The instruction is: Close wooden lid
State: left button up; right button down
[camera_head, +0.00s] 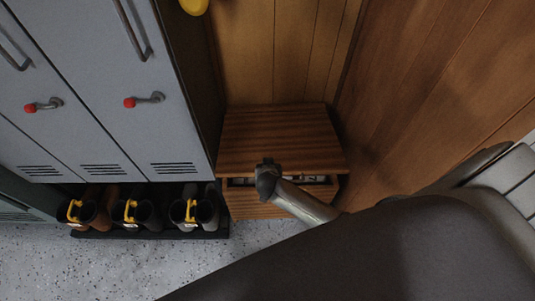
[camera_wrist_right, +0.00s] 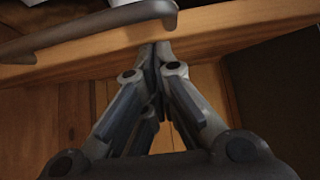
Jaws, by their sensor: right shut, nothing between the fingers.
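A wooden box with a brown wooden lid (camera_head: 275,132) stands against the panelled wall in the head view. A dark gap with pale contents shows between the lid's front edge and the wooden front (camera_head: 258,208). My right gripper (camera_head: 266,168) is at the front edge of the box, with its pale arm link coming from the lower right. In the right wrist view the gripper (camera_wrist_right: 155,48) is shut and empty, its tips at a wooden rim (camera_wrist_right: 220,22). I cannot tell whether they touch it. My left gripper is not in view.
Grey lockers (camera_head: 100,85) with red-tipped handles stand on the left. Several boots (camera_head: 145,212) stand on a black tray (camera_head: 150,233) beneath them. A grey curved bar (camera_wrist_right: 90,30) crosses the rim in the wrist view. Speckled floor (camera_head: 120,268) is clear in front.

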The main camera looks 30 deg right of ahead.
notch_tip(320, 180, down, 9)
jog(key=s+a+b, duration=0.1)
jog(key=s+b, duration=0.1)
jog(key=b, duration=0.4)
jog(key=shift+s, duration=0.15)
jog(key=shift+r, duration=0.15)
